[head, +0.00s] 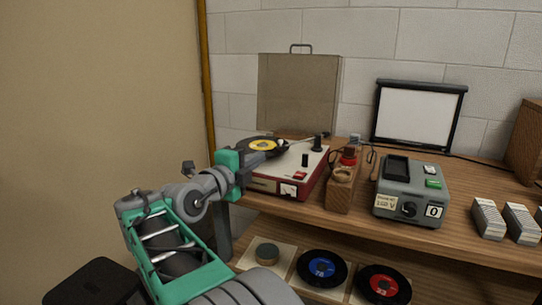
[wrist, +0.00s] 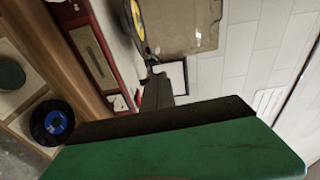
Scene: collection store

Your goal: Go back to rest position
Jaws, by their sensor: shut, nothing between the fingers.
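My arm reaches up from the bottom of the head view, and my gripper (head: 226,172) is at the left end of the wooden bench, beside the front left corner of a red and white record player (head: 290,178). A dark record with a yellow label (head: 263,145) sits on the player, partly behind my gripper. In the wrist view, the green and dark body of my gripper (wrist: 170,122) fills the lower part. It is shut and holds nothing. The record player's red side (wrist: 92,45) shows at the upper left there.
A grey device (head: 411,190) with a dial and green button stands mid-bench, next to a wooden block (head: 341,190). A small white screen (head: 418,118) stands behind. Blue-label (head: 322,268) and red-label (head: 382,284) records lie on the lower shelf. A tan wall (head: 95,100) bounds the left.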

